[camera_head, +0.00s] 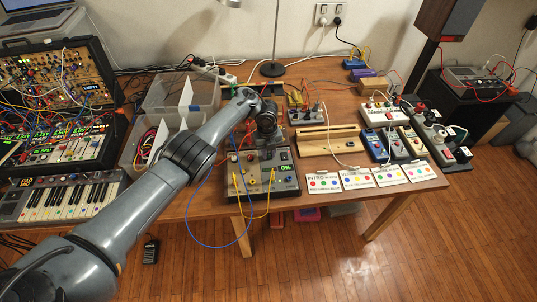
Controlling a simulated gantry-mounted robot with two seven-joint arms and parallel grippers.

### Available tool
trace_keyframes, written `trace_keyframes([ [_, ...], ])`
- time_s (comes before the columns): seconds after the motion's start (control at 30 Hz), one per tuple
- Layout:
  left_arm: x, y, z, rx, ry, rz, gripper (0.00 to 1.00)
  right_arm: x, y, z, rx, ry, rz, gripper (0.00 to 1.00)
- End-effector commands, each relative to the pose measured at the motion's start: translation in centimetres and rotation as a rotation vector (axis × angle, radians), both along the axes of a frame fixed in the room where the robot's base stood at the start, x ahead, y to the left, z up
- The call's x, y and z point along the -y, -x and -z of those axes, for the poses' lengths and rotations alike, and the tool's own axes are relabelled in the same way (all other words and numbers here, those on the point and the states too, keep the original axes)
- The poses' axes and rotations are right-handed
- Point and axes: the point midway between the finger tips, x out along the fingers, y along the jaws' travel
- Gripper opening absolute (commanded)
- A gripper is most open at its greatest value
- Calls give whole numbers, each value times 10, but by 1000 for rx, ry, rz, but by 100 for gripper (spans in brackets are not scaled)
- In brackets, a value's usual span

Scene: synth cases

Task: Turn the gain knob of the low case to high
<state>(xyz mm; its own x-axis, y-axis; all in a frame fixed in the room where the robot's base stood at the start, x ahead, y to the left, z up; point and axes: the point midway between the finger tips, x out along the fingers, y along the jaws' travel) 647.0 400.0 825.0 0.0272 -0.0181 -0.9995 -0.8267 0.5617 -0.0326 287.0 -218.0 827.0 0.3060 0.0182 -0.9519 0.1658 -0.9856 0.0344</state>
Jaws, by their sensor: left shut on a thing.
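The low case (262,182) is a dark flat box with knobs, coloured jacks and yellow cables on its top panel. It stands near the front edge of the wooden table, in the middle of the head view. A small green display (285,155) at its right seems to read 0%. My left gripper (264,143) points down at the back of this case, above its panel. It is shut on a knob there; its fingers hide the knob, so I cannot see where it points. My right gripper is not in view.
A blue cable (188,212) loops from the case over the table's front edge. Printed cards (357,178) lie to the right, with a wooden rack (331,140) and small boxes behind them. Clear bins (178,94) and a synth rack (55,100) stand to the left.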

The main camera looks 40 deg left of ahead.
Motion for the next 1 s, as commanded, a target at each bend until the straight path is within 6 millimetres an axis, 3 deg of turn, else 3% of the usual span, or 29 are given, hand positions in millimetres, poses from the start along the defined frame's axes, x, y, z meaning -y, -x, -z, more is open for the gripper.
trace_keyframes([
  [0.67,0,0,0,0,0,73,0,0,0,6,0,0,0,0],
  [0.7,0,0,0,0,0,73,24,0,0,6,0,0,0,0],
  [0.8,0,0,0,0,0,73,39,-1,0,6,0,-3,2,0],
  [0.87,0,0,0,0,0,72,48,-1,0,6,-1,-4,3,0],
  [1.0,0,0,0,0,0,72,48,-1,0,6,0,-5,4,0],
])
